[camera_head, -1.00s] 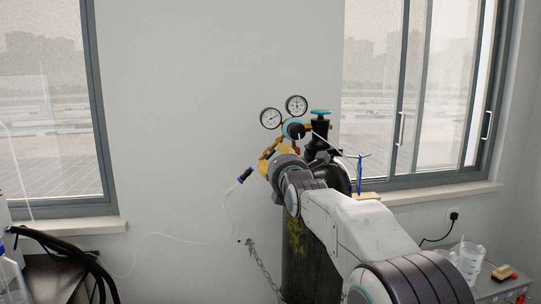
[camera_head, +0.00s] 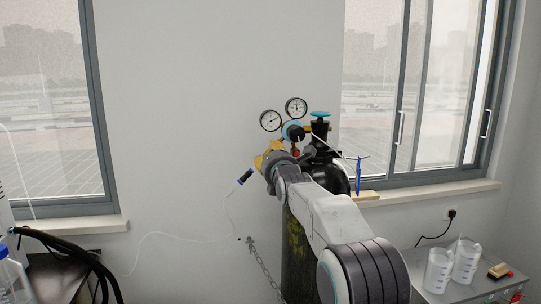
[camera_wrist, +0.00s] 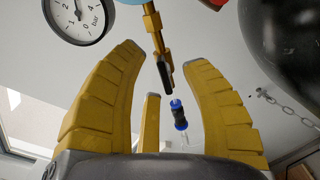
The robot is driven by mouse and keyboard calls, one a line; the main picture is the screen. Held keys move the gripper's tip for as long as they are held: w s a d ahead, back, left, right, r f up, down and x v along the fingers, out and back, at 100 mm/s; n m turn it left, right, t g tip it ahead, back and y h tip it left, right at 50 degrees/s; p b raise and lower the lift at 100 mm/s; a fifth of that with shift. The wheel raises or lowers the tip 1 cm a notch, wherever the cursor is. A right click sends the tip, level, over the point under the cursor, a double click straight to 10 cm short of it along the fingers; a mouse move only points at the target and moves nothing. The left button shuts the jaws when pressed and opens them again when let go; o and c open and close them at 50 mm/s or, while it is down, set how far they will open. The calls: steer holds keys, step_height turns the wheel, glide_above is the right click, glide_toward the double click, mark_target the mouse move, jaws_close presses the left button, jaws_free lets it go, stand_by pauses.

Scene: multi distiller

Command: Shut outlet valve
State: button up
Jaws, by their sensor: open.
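The outlet valve (camera_wrist: 164,74) shows in the wrist view as a brass fitting with a black lever-like piece, hanging below the regulator. A blue and black hose connector (camera_wrist: 178,115) is beyond it. My gripper (camera_wrist: 164,56) has its yellow fingers spread on both sides of the valve; contact is not clear. In the head view my gripper (camera_head: 266,158) is at the lower left of the regulator (camera_head: 293,132), and my wrist hides much of the valve. The regulator has two round gauges and is mounted by the black gas cylinder (camera_head: 298,255).
A blue-topped cylinder valve (camera_head: 320,114) stands right of the regulator. A thin clear hose (camera_head: 185,238) runs left from the connector (camera_head: 245,176). A chain (camera_head: 262,262) hangs beside the cylinder. Beakers (camera_head: 438,270) stand on a bench at right. Open wall lies left of the gauges.

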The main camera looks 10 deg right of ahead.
steer(key=shift+o, duration=0.3)
steer(key=shift+w, duration=0.1)
jaws_close()
